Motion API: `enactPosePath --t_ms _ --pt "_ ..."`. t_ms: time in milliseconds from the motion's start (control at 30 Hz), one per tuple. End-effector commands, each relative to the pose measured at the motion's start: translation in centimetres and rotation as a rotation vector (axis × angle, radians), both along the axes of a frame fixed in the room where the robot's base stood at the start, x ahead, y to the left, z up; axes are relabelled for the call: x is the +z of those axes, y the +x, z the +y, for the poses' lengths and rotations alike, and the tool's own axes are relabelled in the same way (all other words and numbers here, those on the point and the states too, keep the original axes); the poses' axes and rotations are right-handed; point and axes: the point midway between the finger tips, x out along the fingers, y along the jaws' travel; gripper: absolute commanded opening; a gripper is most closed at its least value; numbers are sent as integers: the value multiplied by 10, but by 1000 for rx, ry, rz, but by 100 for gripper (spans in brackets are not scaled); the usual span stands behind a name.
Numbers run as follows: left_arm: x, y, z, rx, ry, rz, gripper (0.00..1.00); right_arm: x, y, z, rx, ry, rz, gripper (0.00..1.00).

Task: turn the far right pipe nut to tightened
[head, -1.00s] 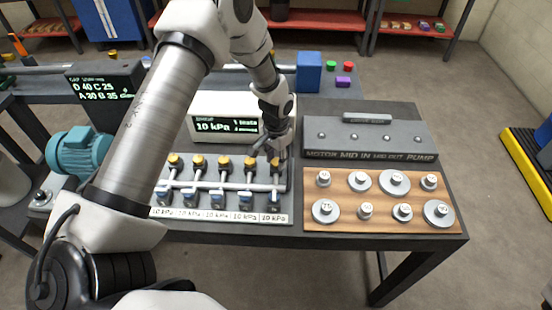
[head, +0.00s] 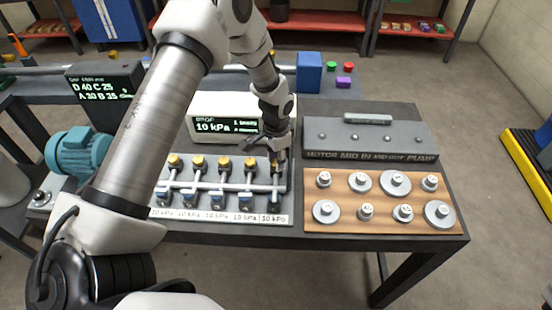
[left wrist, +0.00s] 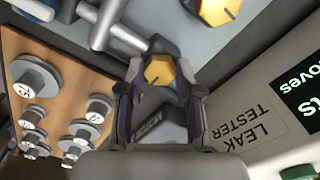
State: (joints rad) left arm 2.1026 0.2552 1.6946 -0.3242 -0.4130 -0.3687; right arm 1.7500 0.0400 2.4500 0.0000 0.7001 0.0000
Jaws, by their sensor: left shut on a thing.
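A pipe manifold (head: 210,187) with a row of yellow hex nuts lies on the table below the leak tester. The far right pipe nut (left wrist: 158,70) shows yellow between my fingers in the left wrist view; in the head view my gripper hides most of it. My left gripper (head: 277,160) reaches down from above at the right end of the row. Its two fingers are shut on that nut, one on each side. The neighbouring nut (head: 250,163) stands free to its left. My right gripper is not in view.
The leak tester (head: 208,107) stands close behind the nuts, its screen reading 10 kPa. A wooden board (head: 312,180) with several knobbed weights lies to the right. A grey block with lettering (head: 370,135) stands behind the board. A teal motor (head: 80,150) is at the left.

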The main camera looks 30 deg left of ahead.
Motion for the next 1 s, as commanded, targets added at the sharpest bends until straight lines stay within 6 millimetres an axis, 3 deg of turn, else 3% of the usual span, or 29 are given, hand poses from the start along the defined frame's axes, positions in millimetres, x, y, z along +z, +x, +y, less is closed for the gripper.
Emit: enactPosePath --t_ms 33,67,100,133,400,533,900,1000 --pt "-3 -2 -1 0 0 7 0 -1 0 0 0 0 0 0" --pt "-3 -2 -1 0 0 7 41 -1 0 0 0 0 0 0" --pt "-2 -2 0 0 -1 6 56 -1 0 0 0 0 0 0" --pt "-2 -2 0 0 -1 6 60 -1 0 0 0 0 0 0" --pt "0 -1 0 0 0 2 60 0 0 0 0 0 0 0" --pt "11 1 0 0 0 -2 60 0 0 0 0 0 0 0" --pt "97 1 -1 0 0 0 60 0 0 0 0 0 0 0" --pt "111 1 -1 0 0 2 60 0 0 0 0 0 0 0"
